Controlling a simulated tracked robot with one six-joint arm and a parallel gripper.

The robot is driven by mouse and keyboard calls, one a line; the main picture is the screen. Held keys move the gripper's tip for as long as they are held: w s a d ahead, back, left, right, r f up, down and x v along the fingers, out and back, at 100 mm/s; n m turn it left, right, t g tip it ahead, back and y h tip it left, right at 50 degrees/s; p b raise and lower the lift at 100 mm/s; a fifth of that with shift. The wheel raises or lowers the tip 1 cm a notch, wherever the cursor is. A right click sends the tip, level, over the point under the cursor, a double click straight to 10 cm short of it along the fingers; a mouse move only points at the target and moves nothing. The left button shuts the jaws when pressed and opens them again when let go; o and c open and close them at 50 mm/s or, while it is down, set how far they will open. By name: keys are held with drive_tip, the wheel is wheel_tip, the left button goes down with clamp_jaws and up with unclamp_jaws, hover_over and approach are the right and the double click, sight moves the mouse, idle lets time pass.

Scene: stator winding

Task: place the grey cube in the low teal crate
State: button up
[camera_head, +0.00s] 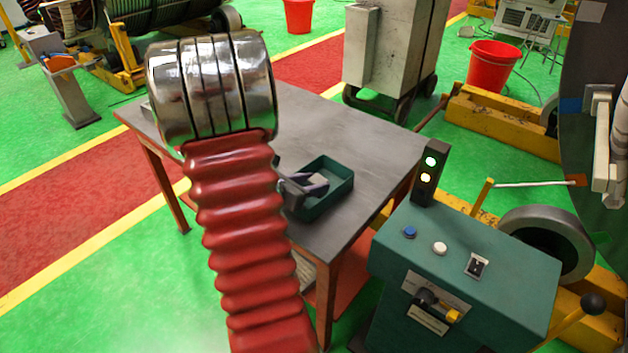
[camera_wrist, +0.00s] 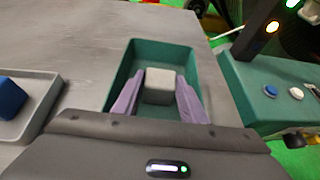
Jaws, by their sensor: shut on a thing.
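The grey cube (camera_wrist: 159,86) shows between the two purple fingers of my gripper (camera_wrist: 160,98) in the wrist view. My gripper is shut on it. The low teal crate (camera_wrist: 119,77) is around and beneath the fingers in that view, and the cube appears within its walls. I cannot tell whether the cube touches the crate floor. In the head view, the teal crate (camera_head: 343,189) sits near the table's right front edge, with my gripper (camera_head: 318,185) over its left part. My arm hides part of the table there.
The crate stands on a grey metal table (camera_head: 345,139). In the wrist view, a grey tray (camera_wrist: 52,88) with a blue cube (camera_wrist: 10,97) lies left of the crate. A teal control box (camera_head: 470,255) with a signal light (camera_head: 429,172) stands right of the table. The table's back is clear.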

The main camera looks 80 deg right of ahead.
drive_tip(key=o, duration=1.1)
drive_tip(key=shift+w+a+r, duration=0.1)
drive_tip(key=shift+a+r, duration=0.05)
drive_tip(key=v, duration=1.1)
drive_tip(key=shift+w+a+r, duration=0.1)
drive_tip(key=shift+a, duration=0.15)
